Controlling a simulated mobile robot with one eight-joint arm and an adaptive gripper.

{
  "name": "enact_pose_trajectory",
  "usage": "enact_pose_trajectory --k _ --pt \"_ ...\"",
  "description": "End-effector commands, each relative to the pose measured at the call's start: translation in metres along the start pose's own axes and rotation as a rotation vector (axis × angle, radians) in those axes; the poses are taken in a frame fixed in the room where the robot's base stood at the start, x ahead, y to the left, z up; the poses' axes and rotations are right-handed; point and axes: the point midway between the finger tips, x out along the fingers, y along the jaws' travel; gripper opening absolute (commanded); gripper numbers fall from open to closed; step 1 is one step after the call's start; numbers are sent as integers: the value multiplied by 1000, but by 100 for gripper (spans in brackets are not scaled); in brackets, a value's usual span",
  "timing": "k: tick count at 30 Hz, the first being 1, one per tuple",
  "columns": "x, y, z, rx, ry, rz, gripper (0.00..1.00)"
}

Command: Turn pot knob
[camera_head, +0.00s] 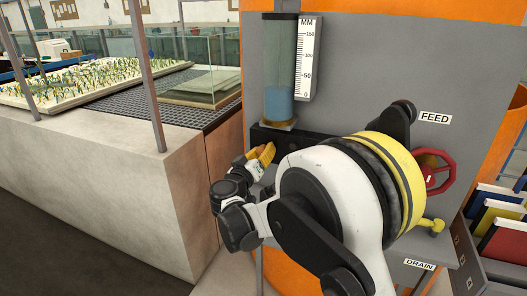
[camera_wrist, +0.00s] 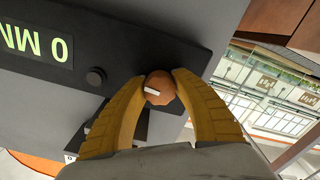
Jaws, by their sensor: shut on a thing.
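The pot knob (camera_wrist: 160,88) is a small round brown knob with a white pointer mark on a dark panel strip (camera_wrist: 120,60). In the wrist view the two yellow fingers of my gripper (camera_wrist: 161,82) close on it from both sides. In the head view my gripper (camera_head: 262,155) is at the dark panel (camera_head: 290,141) below the water gauge, and the arm hides part of the panel. The knob is too small there to make out clearly.
A small black button (camera_wrist: 96,76) is beside the knob. The glass gauge tube (camera_head: 279,70) with blue water and a MM scale (camera_head: 308,60) stands just above. A red handwheel (camera_head: 434,171) and yellow valve (camera_head: 431,225) are at right. A concrete flume wall (camera_head: 110,180) is at left.

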Motion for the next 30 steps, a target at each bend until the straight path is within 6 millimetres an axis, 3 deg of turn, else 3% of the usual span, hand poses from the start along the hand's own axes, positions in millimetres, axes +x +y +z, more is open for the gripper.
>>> enact_pose_trajectory --k 2,3,4,5,17,30 --pt "0 0 -1 -2 2 0 1" --pt "0 0 -1 -2 2 0 43" --pt "0 0 -1 -2 2 0 52" --pt "0 0 -1 -2 2 0 55" --pt "-9 -1 -1 -2 2 -2 55" --pt "-99 -1 -1 -2 3 -3 55"
